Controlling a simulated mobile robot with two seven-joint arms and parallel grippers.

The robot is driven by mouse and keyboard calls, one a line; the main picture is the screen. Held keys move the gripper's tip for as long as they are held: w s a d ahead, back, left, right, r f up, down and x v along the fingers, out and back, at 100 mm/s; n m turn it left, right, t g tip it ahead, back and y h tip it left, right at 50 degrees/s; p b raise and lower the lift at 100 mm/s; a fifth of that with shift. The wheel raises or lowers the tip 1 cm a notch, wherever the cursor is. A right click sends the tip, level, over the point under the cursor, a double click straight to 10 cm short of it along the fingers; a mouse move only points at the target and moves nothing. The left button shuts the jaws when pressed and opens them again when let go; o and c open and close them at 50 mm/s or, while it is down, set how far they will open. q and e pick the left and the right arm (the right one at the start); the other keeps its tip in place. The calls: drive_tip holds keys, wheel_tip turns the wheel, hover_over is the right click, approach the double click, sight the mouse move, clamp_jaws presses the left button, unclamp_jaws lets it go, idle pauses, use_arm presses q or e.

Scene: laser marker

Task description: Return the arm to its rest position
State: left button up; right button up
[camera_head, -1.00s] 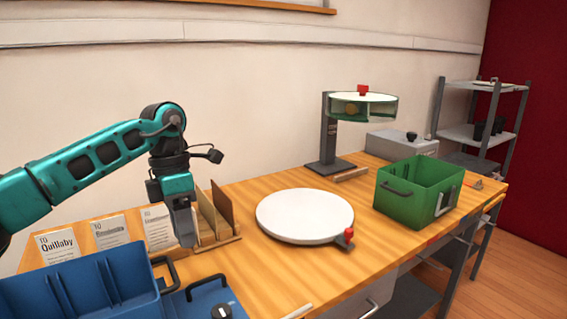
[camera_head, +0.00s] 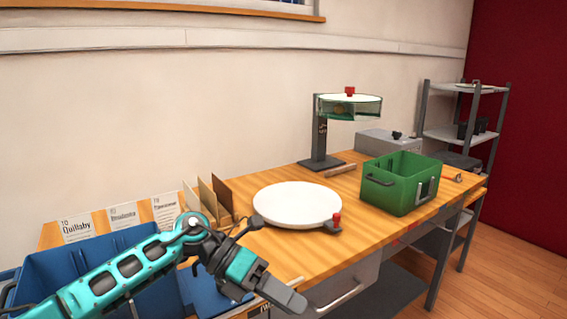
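My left arm comes in from the lower left in teal and black. Its gripper (camera_head: 290,299) is at the bottom middle, in front of the table's front edge, pointing down to the right. Its fingers look close together, but the small gap cannot be made out, and I see nothing held. My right gripper is not in view.
A wooden table (camera_head: 350,215) carries a white round turntable (camera_head: 297,204), a green crate (camera_head: 399,188), a marker stand (camera_head: 320,135) and a wooden rack (camera_head: 222,202). A blue bin (camera_head: 50,278) stands at lower left, partly behind my arm. Grey shelves (camera_head: 450,135) stand at right.

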use_arm(q)
drive_tip(key=s+d+n+t+h, duration=0.1)
drive_tip(key=s+d+n+h, duration=0.1)
drive_tip(key=d+n+h, duration=0.25)
drive_tip(key=a+f+n+t+y, duration=0.5)
drive_tip(key=n+t, duration=0.5)
drive_tip(key=n, duration=0.5)
drive_tip(key=a+f+n+t+y, duration=0.4)
drive_tip(key=a+n+t, duration=0.5)
drive_tip(key=n, duration=0.6)
drive_tip(key=s+a+f+n+g+y, duration=0.2)
drive_tip(key=s+a+f+n, duration=0.2)
drive_tip(key=s+f, duration=0.2)
drive_tip(key=s+a+f+n+g+y, duration=0.3)
drive_tip(key=s+a+f+n, duration=0.1)
drive_tip(key=s+f, duration=0.3)
wheel_tip(320, 180, down, 2)
drive_tip(key=shift+s+a+f+n, duration=0.25)
drive_tip(key=shift+a+n, duration=0.05)
drive_tip(key=shift+n, duration=0.25)
